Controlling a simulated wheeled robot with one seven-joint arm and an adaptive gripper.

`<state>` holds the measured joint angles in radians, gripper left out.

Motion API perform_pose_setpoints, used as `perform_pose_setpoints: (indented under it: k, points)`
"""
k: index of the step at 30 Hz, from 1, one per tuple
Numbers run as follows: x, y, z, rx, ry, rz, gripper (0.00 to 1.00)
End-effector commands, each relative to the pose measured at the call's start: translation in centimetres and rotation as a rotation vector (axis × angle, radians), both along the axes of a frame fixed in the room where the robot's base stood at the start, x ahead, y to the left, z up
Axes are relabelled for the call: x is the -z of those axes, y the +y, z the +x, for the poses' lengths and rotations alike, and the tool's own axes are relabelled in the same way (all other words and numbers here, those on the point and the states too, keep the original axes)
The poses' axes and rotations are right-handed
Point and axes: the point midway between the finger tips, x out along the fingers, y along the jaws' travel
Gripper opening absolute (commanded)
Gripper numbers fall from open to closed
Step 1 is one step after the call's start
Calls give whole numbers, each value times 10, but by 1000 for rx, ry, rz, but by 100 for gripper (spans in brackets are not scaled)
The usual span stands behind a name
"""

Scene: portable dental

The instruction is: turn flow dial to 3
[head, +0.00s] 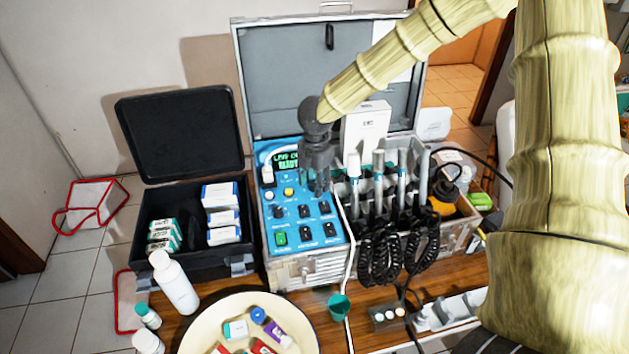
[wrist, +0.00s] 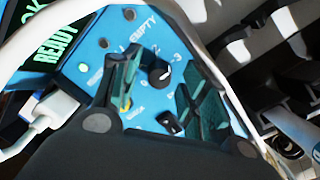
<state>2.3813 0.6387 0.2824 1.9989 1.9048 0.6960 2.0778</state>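The flow dial (wrist: 160,74) is a small black knob with a white mark on the blue control panel (wrist: 95,72). Printed numbers 2 and 3 show beside it in the wrist view; I cannot tell exactly which number the mark points to. My gripper (wrist: 160,92) is open, with one dark finger left of the dial and one right of it. I cannot tell if either finger touches the knob. In the head view my gripper (head: 318,186) points down over the upper right of the blue panel (head: 268,228) and hides the dial.
A white hose (head: 343,235) runs along the panel's right side. Handpieces (head: 378,175) with black coiled cords (head: 380,258) stand to the right. The open case lid (head: 283,70) rises behind. A black box (head: 185,262) with cartons is at left, a round tray (head: 195,343) in front.

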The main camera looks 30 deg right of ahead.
Motion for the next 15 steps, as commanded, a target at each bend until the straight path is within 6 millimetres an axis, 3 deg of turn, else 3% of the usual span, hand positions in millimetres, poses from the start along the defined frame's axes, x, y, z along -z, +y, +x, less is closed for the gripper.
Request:
perform_pose_setpoints:
  k: [8, 15]
  points:
    - [-1, 0, 0, -1, 0, 0, 45]
    - [-23, 1, -1, 0, -3, 1, 45]
